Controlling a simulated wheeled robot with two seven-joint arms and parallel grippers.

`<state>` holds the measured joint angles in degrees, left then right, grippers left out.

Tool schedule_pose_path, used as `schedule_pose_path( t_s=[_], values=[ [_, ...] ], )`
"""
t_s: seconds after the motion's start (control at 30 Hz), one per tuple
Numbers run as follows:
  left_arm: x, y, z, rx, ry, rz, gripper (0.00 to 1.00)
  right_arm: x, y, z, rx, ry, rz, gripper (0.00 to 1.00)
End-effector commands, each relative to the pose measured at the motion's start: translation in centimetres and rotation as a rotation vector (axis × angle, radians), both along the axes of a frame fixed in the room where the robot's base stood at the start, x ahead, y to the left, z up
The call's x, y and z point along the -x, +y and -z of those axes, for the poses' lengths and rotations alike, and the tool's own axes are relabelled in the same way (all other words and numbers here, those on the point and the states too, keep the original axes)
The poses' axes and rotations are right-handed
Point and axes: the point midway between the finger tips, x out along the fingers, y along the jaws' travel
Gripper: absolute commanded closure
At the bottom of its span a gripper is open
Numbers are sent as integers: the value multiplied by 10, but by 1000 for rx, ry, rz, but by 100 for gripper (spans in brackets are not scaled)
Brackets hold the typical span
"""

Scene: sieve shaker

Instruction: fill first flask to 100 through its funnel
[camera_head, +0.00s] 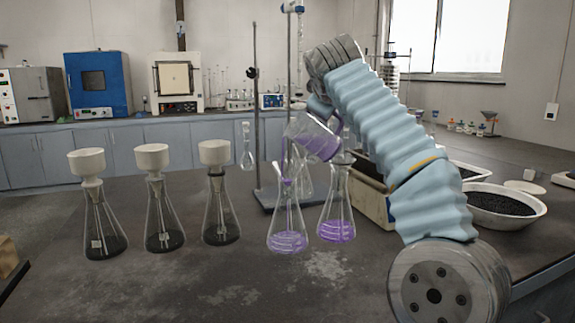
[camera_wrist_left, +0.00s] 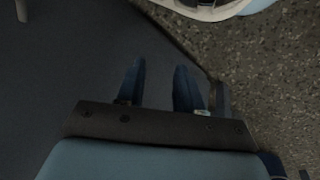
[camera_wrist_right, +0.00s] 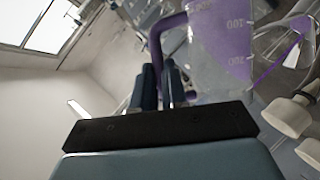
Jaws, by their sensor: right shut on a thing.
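My right gripper (camera_wrist_right: 161,88) is shut on the purple handle of a clear graduated jug (camera_wrist_right: 222,45) holding purple liquid. In the head view the jug (camera_head: 313,138) is tilted, above two conical flasks. The left flask (camera_head: 288,225) and the right flask (camera_head: 337,213) both hold purple liquid low down. The right flask has a funnel-like top (camera_head: 342,159); the left flask's mouth shows a small purple-tinted top. A thin purple line shows near the jug, but I cannot tell whether liquid is flowing. My left gripper (camera_wrist_left: 160,85) is open and empty, outside the head view.
Three flasks with white funnels and dark contents, one of them here (camera_head: 165,220), stand at the left. A metal stand (camera_head: 257,110) rises behind the purple flasks. A white bowl of dark grains (camera_head: 505,222) sits at the right. The front middle of the table is clear.

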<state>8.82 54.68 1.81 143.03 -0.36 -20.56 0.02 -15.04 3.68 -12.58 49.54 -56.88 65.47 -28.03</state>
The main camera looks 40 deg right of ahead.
Motion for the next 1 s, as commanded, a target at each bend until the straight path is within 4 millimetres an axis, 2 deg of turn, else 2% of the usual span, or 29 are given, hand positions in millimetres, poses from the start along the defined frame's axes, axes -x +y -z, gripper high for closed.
schedule_pose_path(
  t_s=[1.0],
  values=[
    [0,0,2,0,0,0,64,-1,2,-1,27,16,-1,100]
  ],
)
